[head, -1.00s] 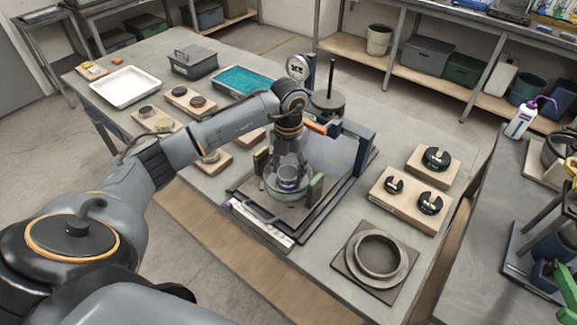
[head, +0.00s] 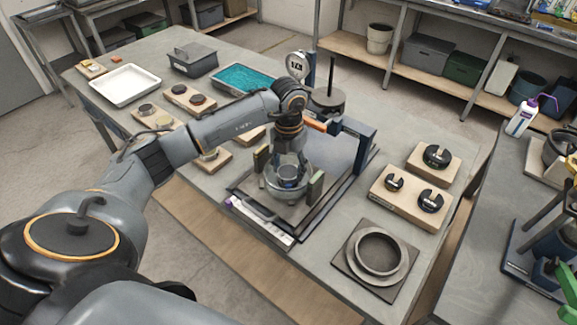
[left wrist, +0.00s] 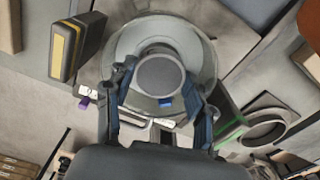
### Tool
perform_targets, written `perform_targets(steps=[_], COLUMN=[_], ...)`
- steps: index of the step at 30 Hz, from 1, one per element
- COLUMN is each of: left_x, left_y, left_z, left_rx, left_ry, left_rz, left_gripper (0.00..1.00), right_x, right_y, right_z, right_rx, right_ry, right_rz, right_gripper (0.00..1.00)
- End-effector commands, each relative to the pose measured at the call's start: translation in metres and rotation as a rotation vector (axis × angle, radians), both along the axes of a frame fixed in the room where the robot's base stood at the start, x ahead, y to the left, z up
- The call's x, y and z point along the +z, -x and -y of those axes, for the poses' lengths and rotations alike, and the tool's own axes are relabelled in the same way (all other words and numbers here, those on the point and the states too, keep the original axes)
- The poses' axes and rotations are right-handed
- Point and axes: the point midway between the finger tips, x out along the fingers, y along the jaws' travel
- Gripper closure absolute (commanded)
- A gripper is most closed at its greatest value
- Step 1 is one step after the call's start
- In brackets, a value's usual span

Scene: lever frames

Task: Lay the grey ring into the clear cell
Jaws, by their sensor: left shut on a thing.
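The clear cell (head: 272,188) is a see-through round bowl standing in the loading frame on the table. It also shows in the left wrist view (left wrist: 204,62) as a wide pale disc. My left gripper (head: 288,165) points down over the cell. It is shut on the grey ring (left wrist: 160,48), a short round piece with a darker face inside and a small blue mark at its near edge. In the head view the ring (head: 288,173) appears within the cell's outline. I cannot tell whether it touches the cell's floor. My right gripper is not in view.
Two upright blocks (head: 315,187) flank the cell closely. A blue frame post (head: 364,157) and a dial gauge (head: 298,64) stand behind. A wide grey collar on a square plate (head: 348,262) lies front right. Slotted weights sit on wooden blocks (head: 412,204) at right.

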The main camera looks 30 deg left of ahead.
Motion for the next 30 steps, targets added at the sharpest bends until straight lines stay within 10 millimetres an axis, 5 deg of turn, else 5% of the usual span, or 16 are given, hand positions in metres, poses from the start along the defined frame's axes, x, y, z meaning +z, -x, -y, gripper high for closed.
perform_targets(steps=[8,9,12,23,30], left_x=[-0.001,-0.001,-0.001,0.001,0.038], left_y=[0.0,0.0,0.0,0.0,-0.001], left_z=[0.0,0.0,0.0,0.0,-0.001], left_rx=[0.001,0.001,0.001,0.0,0.0], left_ry=[0.0,0.0,0.0,0.0,-0.001], left_rz=[0.001,0.001,0.001,0.001,0.006], left_gripper=[0.84,0.38,0.19,0.19,0.19], right_x=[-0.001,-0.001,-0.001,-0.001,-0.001], right_y=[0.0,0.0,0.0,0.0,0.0], right_z=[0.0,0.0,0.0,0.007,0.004], right_rx=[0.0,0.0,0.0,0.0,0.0], right_ry=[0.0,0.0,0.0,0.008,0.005], right_rz=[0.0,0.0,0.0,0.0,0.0], right_gripper=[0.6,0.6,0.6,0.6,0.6])
